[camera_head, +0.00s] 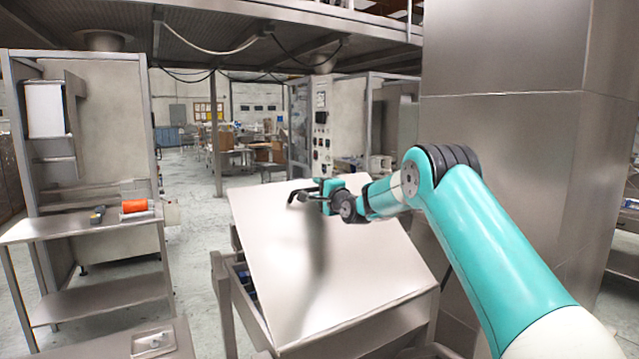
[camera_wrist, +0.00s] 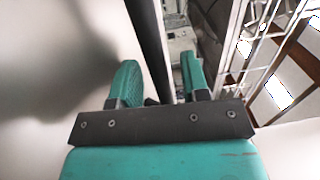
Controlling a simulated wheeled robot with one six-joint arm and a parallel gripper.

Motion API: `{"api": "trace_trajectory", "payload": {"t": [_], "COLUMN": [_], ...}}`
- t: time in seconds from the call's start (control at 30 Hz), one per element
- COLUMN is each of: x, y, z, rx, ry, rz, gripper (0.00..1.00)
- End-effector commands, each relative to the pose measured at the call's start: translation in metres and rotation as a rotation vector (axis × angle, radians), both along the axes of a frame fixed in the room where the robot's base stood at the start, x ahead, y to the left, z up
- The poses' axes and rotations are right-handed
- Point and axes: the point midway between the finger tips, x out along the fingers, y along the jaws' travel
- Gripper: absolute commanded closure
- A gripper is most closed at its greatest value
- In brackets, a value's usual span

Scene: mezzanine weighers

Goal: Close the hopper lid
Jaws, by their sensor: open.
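The hopper lid (camera_head: 290,265) is a large flat pale metal panel, tilted up over the hopper (camera_head: 246,325). A narrow dark gap at its left side shows some of the hopper's inside. My gripper (camera_head: 297,197) is at the upper part of the lid, close to its top edge, and casts a shadow on the panel. In the wrist view my gripper (camera_wrist: 160,80) is open, with its two teal fingers apart. The lid's edge (camera_wrist: 150,40) runs between them, with the pale panel at the left. I cannot tell whether the fingers touch it.
A steel workbench (camera_head: 70,228) at the left holds an orange roll (camera_head: 135,206) and a small dark tool (camera_head: 97,215). A small metal tray (camera_head: 153,341) lies at the lower left. A large steel column (camera_head: 510,150) stands close behind my arm at the right. Open floor shows at the left.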

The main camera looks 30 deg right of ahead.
Motion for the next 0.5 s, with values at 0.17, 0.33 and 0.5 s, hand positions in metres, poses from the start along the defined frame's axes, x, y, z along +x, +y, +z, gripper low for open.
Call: {"api": "trace_trajectory", "payload": {"t": [0.17, 0.33, 0.5], "x": [0.0064, 0.0066, 0.0064], "y": [0.0002, 0.0001, -0.0001], "z": [0.0006, 0.0002, 0.0003], "rx": [0.002, 0.001, 0.001], "ry": [-0.001, -0.001, -0.001], "rz": [0.0, 0.0, -0.001], "gripper": [0.58, 0.58, 0.83]}}
